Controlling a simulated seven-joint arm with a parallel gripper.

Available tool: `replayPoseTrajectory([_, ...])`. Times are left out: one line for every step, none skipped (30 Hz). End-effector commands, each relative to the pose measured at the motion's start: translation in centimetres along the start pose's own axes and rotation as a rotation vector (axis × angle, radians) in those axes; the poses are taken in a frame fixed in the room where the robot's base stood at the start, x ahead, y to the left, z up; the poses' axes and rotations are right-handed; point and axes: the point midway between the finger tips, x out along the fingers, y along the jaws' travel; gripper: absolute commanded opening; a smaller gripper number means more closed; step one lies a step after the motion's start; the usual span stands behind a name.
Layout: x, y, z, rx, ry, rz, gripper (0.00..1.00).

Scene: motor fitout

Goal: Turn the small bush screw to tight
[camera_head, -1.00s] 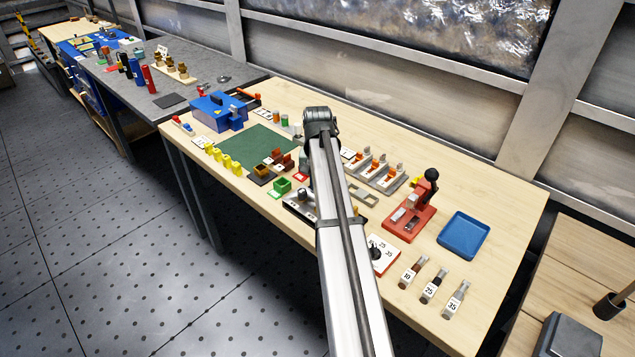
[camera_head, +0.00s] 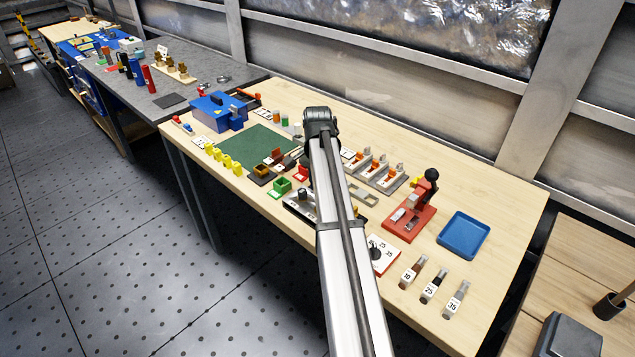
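I cannot make out the small bush screw in the head view; it is hidden or too small to tell. My own arm stretches up across the middle of the picture over the wooden bench (camera_head: 480,190) and bends down at its far end. The arm covers the area below that bend, so my gripper and whatever is at it are hidden. A black fixture (camera_head: 297,203) with a grey knob-like part shows just left of the arm.
A green mat (camera_head: 250,146), a green box (camera_head: 281,187) and yellow pieces (camera_head: 222,158) lie left of my arm. A red press-like stand (camera_head: 412,217), a blue tray (camera_head: 464,236) and labelled tubes (camera_head: 434,287) stand right. A blue case (camera_head: 219,112) is at the back left.

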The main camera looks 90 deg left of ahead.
Motion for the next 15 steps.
replayPoseTrajectory([0.07, 0.01, -0.03, 0.005, 0.000, 0.000, 0.00])
replayPoseTrajectory([0.07, 0.01, -0.03, 0.007, 0.000, 0.001, 0.00])
replayPoseTrajectory([0.07, 0.01, -0.03, 0.008, 0.000, 0.000, 0.00])
replayPoseTrajectory([0.07, 0.02, -0.03, 0.009, 0.000, 0.000, 0.00])
replayPoseTrajectory([0.07, 0.02, -0.03, 0.009, 0.000, 0.001, 0.00])
replayPoseTrajectory([0.07, 0.02, -0.03, 0.009, 0.000, 0.001, 0.00])
replayPoseTrajectory([0.07, 0.02, -0.03, 0.009, 0.000, 0.001, 0.00])
replayPoseTrajectory([0.07, 0.02, -0.03, 0.009, 0.000, 0.001, 0.00])
replayPoseTrajectory([0.08, 0.02, -0.03, 0.009, 0.000, 0.001, 0.00])
replayPoseTrajectory([0.08, 0.02, -0.03, 0.009, 0.000, 0.001, 0.00])
replayPoseTrajectory([0.08, 0.02, -0.03, 0.009, 0.000, 0.001, 0.00])
replayPoseTrajectory([0.08, 0.02, -0.03, 0.008, 0.000, 0.001, 0.00])
replayPoseTrajectory([0.08, 0.03, -0.03, 0.008, 0.000, 0.001, 0.00])
replayPoseTrajectory([0.08, 0.03, -0.03, 0.008, 0.000, 0.001, 0.14])
replayPoseTrajectory([0.07, 0.03, -0.03, 0.008, 0.000, 0.001, 0.18])
